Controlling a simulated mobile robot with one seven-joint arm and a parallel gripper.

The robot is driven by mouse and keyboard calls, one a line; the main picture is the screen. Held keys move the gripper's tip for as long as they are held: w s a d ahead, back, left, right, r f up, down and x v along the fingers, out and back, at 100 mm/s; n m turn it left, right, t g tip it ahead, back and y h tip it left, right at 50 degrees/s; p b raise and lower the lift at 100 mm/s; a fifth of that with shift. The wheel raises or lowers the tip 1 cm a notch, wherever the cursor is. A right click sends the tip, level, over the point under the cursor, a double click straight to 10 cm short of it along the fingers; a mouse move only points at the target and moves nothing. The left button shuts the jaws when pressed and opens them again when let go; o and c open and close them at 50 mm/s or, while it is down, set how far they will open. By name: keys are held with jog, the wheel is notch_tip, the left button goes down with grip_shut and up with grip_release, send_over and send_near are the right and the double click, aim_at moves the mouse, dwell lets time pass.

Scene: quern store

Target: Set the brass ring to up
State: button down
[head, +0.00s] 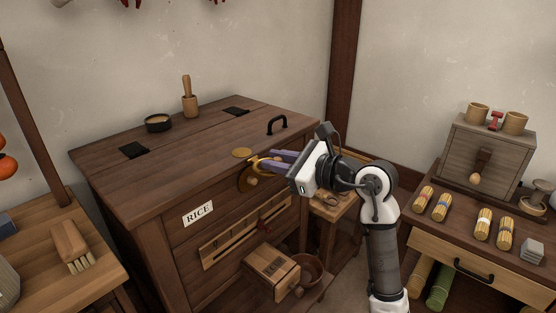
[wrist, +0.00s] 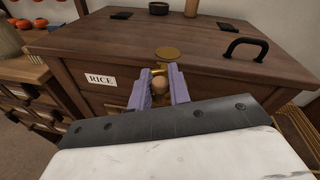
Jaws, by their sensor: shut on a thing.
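The brass ring (head: 246,177) is on the upper front of the dark wooden chest marked RICE. A round brass plate (head: 242,152) lies on the chest top just above it, and a round wooden knob (head: 252,182) shows at the ring. My gripper (head: 266,163) reaches in from the right, its purple fingers shut on the ring. In the wrist view the ring (wrist: 158,71) shows between the fingertips, with the knob (wrist: 158,85) below it. The fingers hide part of the ring, so I cannot tell its exact setting.
A black handle (head: 277,124) stands on the lid near my gripper. A bowl (head: 158,123) and a wooden pestle (head: 189,98) stand farther back. Below are a slotted slider panel (head: 222,246) and a wooden box (head: 271,272). A side table with noodle bundles (head: 484,223) is at right.

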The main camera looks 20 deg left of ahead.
jog(key=c, duration=1.6)
grip_release()
jog(key=b+v, duration=0.2)
jog(key=v, duration=1.2)
jog(key=shift+b, duration=0.4)
